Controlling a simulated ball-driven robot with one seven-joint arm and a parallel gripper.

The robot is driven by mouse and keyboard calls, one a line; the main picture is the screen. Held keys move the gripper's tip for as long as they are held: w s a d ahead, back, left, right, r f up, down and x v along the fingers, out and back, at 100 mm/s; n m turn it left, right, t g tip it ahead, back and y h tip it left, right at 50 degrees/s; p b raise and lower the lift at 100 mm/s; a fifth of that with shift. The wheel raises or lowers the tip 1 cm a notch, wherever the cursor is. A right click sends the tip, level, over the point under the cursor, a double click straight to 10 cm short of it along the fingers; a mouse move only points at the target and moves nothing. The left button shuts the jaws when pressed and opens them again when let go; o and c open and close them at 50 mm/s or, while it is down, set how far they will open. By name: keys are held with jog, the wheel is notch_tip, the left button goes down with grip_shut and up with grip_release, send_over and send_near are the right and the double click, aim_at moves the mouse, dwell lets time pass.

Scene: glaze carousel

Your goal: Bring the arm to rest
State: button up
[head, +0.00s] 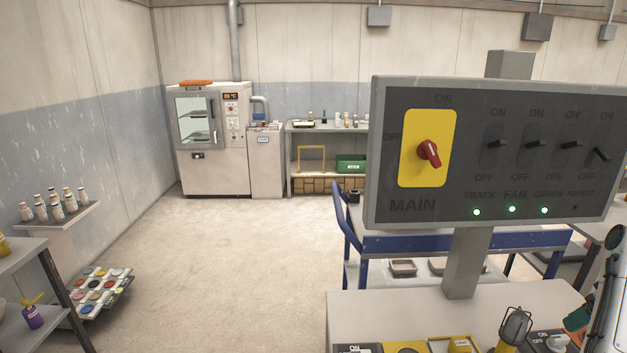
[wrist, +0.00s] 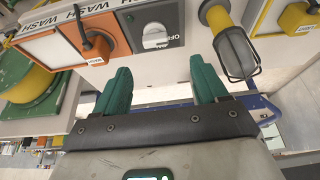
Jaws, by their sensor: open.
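My gripper (wrist: 160,90) shows in the wrist view as two green fingers spread apart, with nothing between them. Beyond the fingertips are an orange WASH unit (wrist: 112,28) with a dark-handled control, and a grey switch plate (wrist: 154,28) marked OFF. A yellow caged lamp (wrist: 232,45) is to the right of the fingers. No contact with these is visible. In the head view, part of my white arm is at the lower right edge, and the gripper there is mostly cut off or unclear.
A grey switch panel (head: 500,206) with a red MAIN knob (head: 428,153) stands on a post above a pale console (head: 390,310). A blue-framed table (head: 410,243) is behind it. Shelving (head: 20,255) and a palette rack (head: 100,290) are at left. Open floor (head: 240,270) lies between.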

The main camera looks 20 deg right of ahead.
jog(key=s+a+f+g, duration=0.1)
jog(key=s+a+f, duration=0.1)
jog(key=a+f, duration=0.65)
jog(key=s+a+f+g, duration=0.1)
jog(key=s+a+f, duration=0.2)
jog(key=a+f, duration=0.55)
jog(key=s+a+f+n, duration=0.1)
jog(key=s+a, duration=0.7)
jog(key=a, duration=0.2)
jog(key=s+a+f+g, duration=0.1)
jog(key=s+a, duration=0.7)
jog(key=a, duration=0.3)
jog(key=shift+s+f+n+y, duration=0.25)
jog(key=shift+f+n+y, duration=0.15)
jog(key=shift+c, duration=0.3)
